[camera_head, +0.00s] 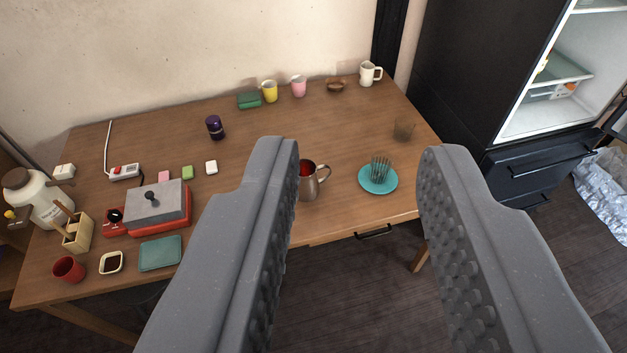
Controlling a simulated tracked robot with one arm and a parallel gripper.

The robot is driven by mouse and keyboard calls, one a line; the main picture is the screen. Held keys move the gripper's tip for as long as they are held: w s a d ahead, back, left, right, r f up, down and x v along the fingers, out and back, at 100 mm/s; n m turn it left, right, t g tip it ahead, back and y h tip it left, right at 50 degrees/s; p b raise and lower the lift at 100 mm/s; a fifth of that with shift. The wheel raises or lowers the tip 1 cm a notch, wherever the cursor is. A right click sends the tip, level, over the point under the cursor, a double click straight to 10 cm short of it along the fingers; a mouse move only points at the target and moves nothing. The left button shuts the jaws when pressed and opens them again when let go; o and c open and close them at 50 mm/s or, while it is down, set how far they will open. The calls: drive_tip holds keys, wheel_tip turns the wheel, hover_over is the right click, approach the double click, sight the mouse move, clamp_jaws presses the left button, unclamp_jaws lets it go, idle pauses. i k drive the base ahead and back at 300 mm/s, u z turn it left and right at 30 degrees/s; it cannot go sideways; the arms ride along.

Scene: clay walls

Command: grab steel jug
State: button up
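The steel jug (309,184) stands upright near the front edge of the wooden table, with its handle to the right. Its inside looks red. My gripper (355,150) is open and empty, its two grey ridged fingers wide apart in the foreground. The jug shows just right of the left fingertip, which hides part of its left side. The jug is well beyond the fingers, and nothing touches it that I can see.
A purple jar (215,127) and a red grill-like box (158,208) are on the left. Cups line the back. An open fridge (555,80) is at right.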

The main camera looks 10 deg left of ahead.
sight(308, 190)
drive_tip(key=i, duration=0.95)
drive_tip(key=u, duration=0.05)
